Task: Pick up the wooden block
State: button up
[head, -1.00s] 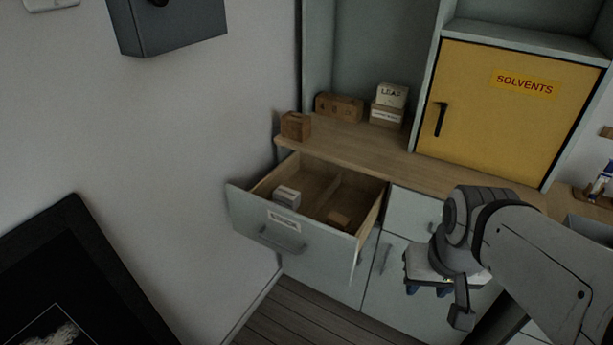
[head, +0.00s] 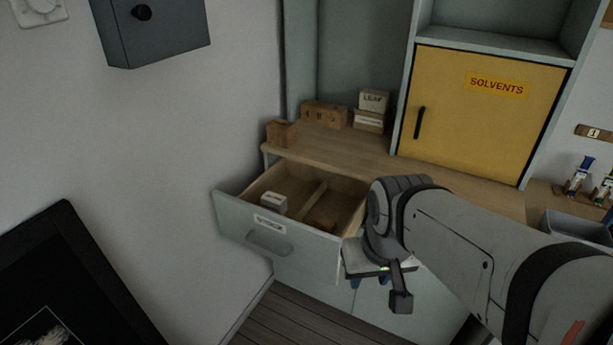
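A small brown wooden block (head: 323,224) lies in the right compartment of the open drawer (head: 290,240), partly hidden by the drawer front. Another wooden block (head: 282,133), roughly a cube, sits on the left end of the counter above the drawer. My gripper (head: 369,282) hangs pointing down just right of the drawer's front corner, apart from both blocks. Its blue fingertips show only partly below the hand; they appear spread, with nothing seen between them.
A white box (head: 273,203) lies in the drawer's left compartment. More boxes, one marked LEAF (head: 373,100), stand at the back of the counter (head: 340,147). A yellow SOLVENTS cabinet (head: 480,115) stands to the right. A grey wall box (head: 150,30) hangs at upper left.

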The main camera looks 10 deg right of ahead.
aim_at(321, 222)
jog(key=i, duration=0.95)
jog(key=u, duration=0.05)
